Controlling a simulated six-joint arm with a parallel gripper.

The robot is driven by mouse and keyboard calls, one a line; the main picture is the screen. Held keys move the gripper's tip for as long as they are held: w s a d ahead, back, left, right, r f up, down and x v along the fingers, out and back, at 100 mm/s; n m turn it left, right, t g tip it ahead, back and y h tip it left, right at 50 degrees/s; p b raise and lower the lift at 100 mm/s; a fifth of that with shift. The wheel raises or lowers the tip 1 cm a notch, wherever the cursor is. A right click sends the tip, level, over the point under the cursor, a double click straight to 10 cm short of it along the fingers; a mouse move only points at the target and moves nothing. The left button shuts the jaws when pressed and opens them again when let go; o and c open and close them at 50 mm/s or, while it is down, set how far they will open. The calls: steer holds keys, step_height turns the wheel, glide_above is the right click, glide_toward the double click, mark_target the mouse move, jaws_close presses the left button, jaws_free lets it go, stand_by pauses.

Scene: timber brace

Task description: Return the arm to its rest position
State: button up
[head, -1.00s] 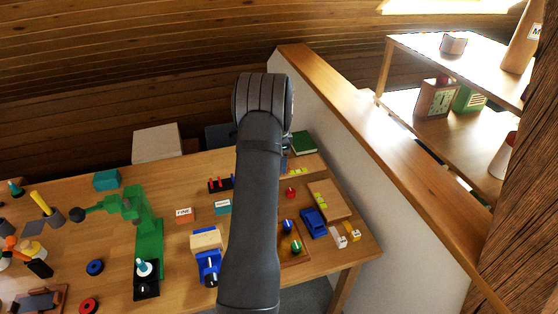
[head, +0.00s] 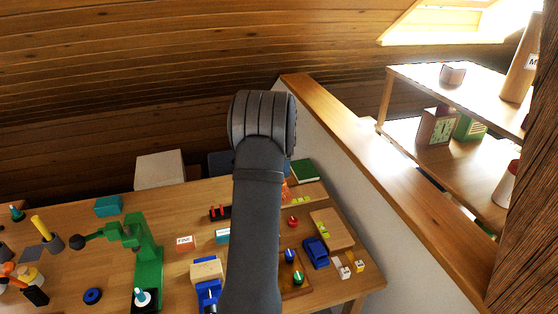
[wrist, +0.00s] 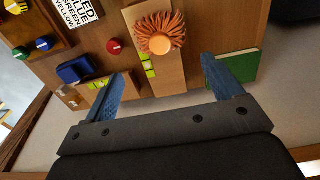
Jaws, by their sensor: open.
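My arm (head: 258,200) rises through the middle of the head view, and its dark body hides my gripper there. In the wrist view my gripper (wrist: 165,66) is open, with two blue fingers wide apart and nothing between them. Beyond the fingertips, an orange-bristled thing with a round tan top (wrist: 160,38) stands on a wooden strip on the table. A green book (wrist: 238,66) lies just past the right finger. A blue block-like object (wrist: 76,71) lies left of the left finger.
The table (head: 185,265) holds a green stand (head: 146,260), a red knob (wrist: 113,45) and several other small items. A timber-capped partition (head: 365,145) borders it on the right. Open air surrounds the arm's upper part.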

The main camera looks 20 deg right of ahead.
step_height(320, 180, down, 12)
steer(key=shift+f, duration=0.1)
steer(key=shift+w+r, duration=0.1)
steer(key=shift+r, duration=1.85)
